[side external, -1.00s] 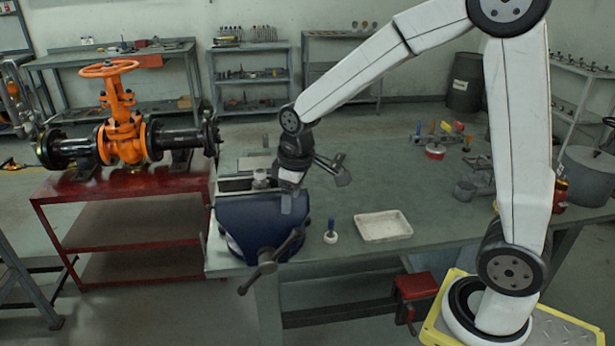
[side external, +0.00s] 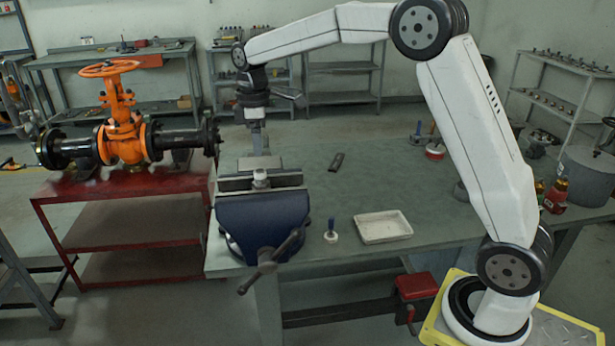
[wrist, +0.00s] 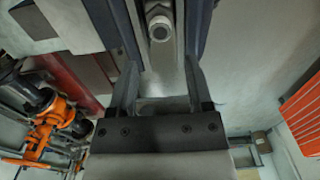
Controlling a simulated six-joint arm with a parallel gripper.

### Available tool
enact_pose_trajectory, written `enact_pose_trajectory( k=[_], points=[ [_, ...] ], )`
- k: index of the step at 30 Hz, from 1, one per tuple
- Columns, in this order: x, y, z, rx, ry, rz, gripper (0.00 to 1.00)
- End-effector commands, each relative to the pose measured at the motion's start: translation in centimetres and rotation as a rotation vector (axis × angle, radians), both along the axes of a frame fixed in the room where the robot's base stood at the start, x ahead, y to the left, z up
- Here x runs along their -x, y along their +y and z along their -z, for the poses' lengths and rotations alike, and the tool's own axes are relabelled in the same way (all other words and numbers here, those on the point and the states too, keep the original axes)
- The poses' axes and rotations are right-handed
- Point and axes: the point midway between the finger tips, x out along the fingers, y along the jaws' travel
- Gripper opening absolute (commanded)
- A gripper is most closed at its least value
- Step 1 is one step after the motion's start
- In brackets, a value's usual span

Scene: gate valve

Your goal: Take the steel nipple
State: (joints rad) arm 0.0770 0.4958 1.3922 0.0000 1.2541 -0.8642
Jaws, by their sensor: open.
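The steel nipple (side external: 260,177) is a small light-grey piece standing upright between the vise jaws. In the wrist view, its round open end (wrist: 160,28) shows near the top centre. The blue bench vise (side external: 262,222) holds it at the front left of the bench. My gripper (side external: 257,146) points down above the rear of the vise, behind the nipple and apart from it. In the wrist view, its two fingers (wrist: 163,85) are spread with nothing between them.
The orange gate valve (side external: 122,135) stands on a red table to the left. A dark flat piece (side external: 336,162) lies on the bench (side external: 400,180). The bench middle is mostly clear.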

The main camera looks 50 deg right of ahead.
Motion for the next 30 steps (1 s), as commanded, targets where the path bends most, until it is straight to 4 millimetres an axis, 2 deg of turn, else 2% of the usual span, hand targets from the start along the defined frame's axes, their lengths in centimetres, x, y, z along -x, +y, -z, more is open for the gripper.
enact_pose_trajectory(
  k=[14,30],
  points=[
    [0.0,0.0,1.1,0.0,0.001,0.002,0.65],
    [0.1,0.0,4.7,0.0,0.001,0.002,0.65]
  ],
)
